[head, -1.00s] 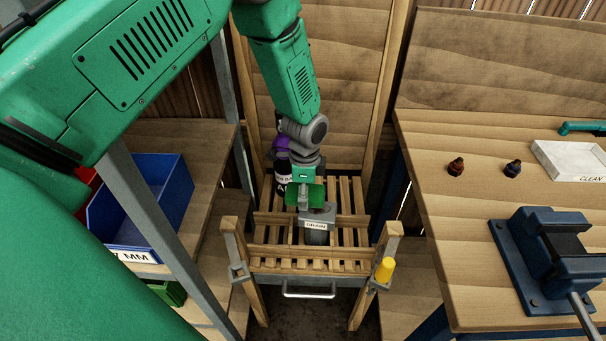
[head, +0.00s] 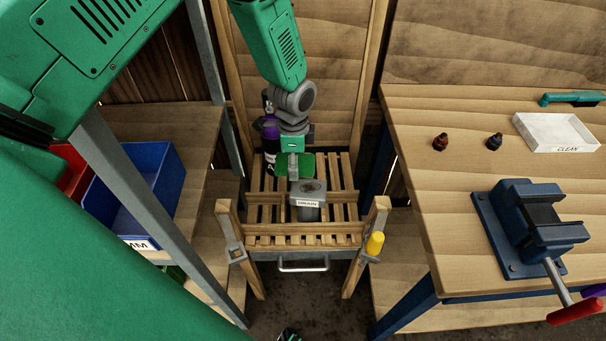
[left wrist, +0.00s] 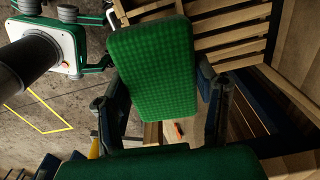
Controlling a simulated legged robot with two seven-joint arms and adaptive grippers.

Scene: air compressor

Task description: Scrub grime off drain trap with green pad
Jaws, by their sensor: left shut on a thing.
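My left gripper (head: 293,165) is shut on a green pad (head: 307,166) just behind and above the grey drain trap. The pad also fills the middle of the left wrist view (left wrist: 152,70), with a dark finger on each side. The drain trap (head: 309,212) is a grey block labelled "DRAIN" on the slatted wooden stand. Its top shows a dark patch. I cannot tell whether the pad touches it. My right gripper is not in view.
A dark bottle with a purple band (head: 270,140) stands at the stand's back left. A yellow object (head: 375,243) sits at its front right post. The right bench (head: 450,220) holds a blue vise (head: 535,225) and a white "CLEAN" tray (head: 565,146). A blue bin (head: 170,185) is at left.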

